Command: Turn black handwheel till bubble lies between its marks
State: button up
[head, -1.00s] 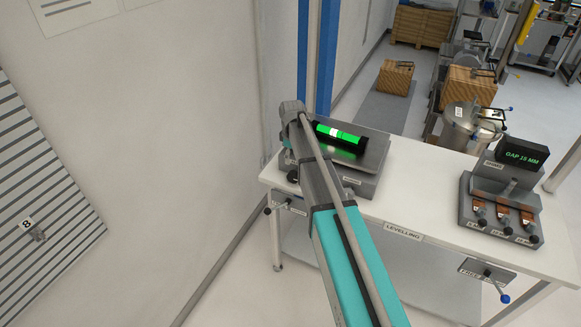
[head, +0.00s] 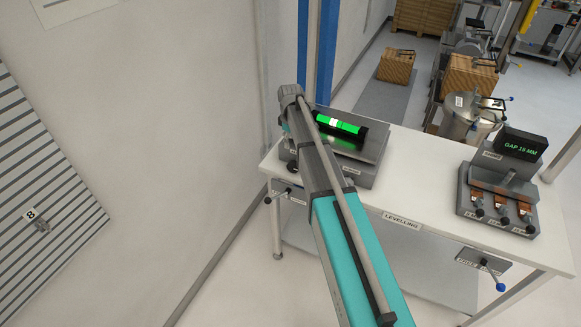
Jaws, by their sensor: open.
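The levelling unit (head: 364,172) is a grey block at the left end of the white table. On it lies a black-framed level with a bright green vial (head: 349,127). A whitish bubble (head: 333,122) shows left of the vial's middle; I cannot tell its exact relation to the marks. A small black round part (head: 292,168), perhaps the handwheel, shows at the unit's left front, partly covered by my arm. My arm reaches up across the unit's left side. My gripper is not visible; the arm seems to hide it.
The white table (head: 432,191) carries a "LEVELLING" label. A grey gauge block (head: 500,190) reading "GAP 15 MM" stands at its right. Levers stick out at the front. A wall (head: 180,120) is close on the left. Boxes and a steel vessel stand behind.

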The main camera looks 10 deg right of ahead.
aim_at(290, 165)
jog(key=shift+f+b, duration=6.3)
jog(key=shift+f, duration=0.2)
grip_shut()
